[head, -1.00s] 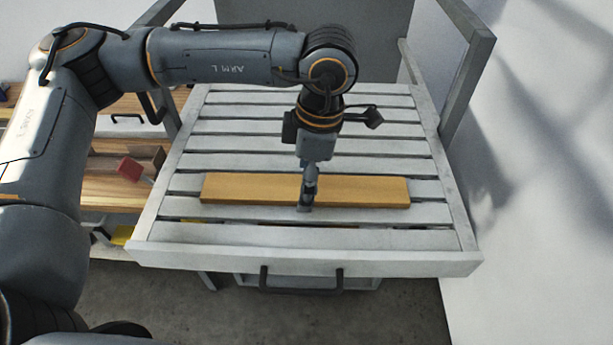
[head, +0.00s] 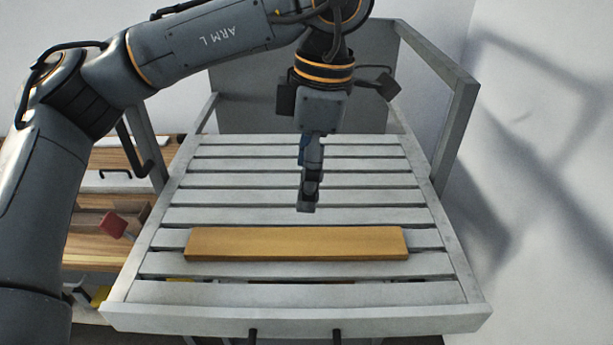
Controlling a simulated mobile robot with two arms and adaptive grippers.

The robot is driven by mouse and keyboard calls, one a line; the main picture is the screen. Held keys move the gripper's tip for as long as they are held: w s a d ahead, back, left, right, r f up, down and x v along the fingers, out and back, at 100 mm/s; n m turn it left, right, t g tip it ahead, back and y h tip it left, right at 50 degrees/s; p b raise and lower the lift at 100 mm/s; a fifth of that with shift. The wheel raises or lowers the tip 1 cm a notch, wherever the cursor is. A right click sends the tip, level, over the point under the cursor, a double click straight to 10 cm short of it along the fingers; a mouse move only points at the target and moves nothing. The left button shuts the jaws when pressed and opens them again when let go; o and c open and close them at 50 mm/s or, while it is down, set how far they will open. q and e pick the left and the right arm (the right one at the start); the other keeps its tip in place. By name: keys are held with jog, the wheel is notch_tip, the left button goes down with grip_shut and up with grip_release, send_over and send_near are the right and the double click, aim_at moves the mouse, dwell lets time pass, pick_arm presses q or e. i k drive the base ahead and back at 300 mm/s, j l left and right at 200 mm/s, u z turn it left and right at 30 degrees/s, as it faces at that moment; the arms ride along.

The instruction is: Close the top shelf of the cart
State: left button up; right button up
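The cart's top shelf (head: 300,215) is a grey slatted tray, pulled out toward me from the grey cart frame (head: 455,125). Its front board (head: 290,318) is near the bottom of the head view. A long yellow-brown wooden plank (head: 295,243) lies across its slats. My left gripper (head: 308,205) hangs above the slats, behind the plank and apart from it. It points down and holds nothing that I can see. Its fingers are seen edge-on, so their gap is hidden. My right gripper is not in view.
Wooden shelves (head: 95,250) with a red block (head: 113,225) stand to the left. A white wall is close on the right. A dark handle (head: 295,336) shows below the front board. The space above the slats is free around the gripper.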

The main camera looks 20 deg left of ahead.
aim_at(236, 170)
jog(key=k, duration=1.5)
